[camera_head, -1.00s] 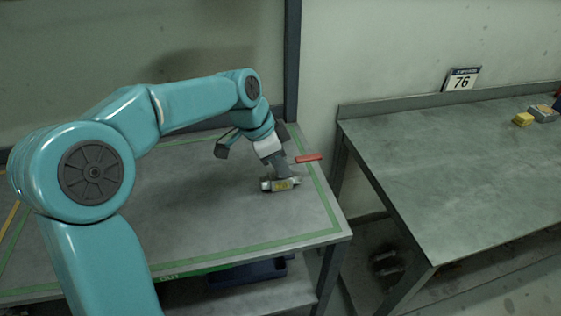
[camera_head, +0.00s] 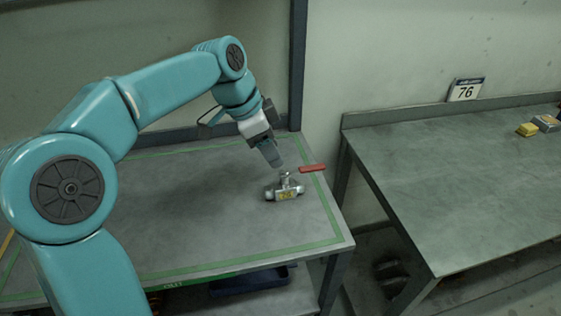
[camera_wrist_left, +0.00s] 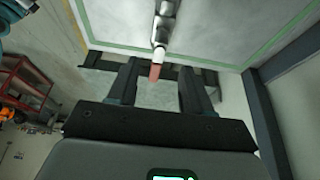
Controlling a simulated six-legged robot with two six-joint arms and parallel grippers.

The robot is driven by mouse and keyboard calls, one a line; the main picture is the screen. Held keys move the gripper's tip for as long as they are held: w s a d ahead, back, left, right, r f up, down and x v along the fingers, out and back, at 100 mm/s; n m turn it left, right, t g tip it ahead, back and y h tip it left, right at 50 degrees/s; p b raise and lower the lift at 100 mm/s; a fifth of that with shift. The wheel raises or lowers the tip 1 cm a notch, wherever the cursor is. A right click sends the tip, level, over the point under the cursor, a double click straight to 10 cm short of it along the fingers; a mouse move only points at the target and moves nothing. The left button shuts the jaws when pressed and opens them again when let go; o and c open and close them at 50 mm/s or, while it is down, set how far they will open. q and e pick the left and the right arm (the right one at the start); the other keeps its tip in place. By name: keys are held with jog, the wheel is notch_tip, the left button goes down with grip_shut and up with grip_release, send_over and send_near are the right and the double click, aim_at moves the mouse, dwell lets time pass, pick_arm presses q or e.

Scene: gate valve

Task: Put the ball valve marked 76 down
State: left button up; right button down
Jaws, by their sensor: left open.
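The tag is too small to read. In the left wrist view the valve (camera_wrist_left: 165,22) shows at the top, with its red handle pointing down between the fingers. My left gripper (camera_head: 273,158) is open and empty, a little above and behind the valve, apart from it. The left wrist view also shows its two spread fingers (camera_wrist_left: 157,85). My right gripper is not in view.
A second grey table (camera_head: 450,165) stands at the right across a gap. A sign reading 76 (camera_head: 465,90) leans at its back edge. A dark post (camera_head: 298,65) rises behind the first table.

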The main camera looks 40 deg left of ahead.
pick_arm(q)
jog(key=v, duration=0.4)
jog(key=shift+f, duration=0.1)
dwell(0.5)
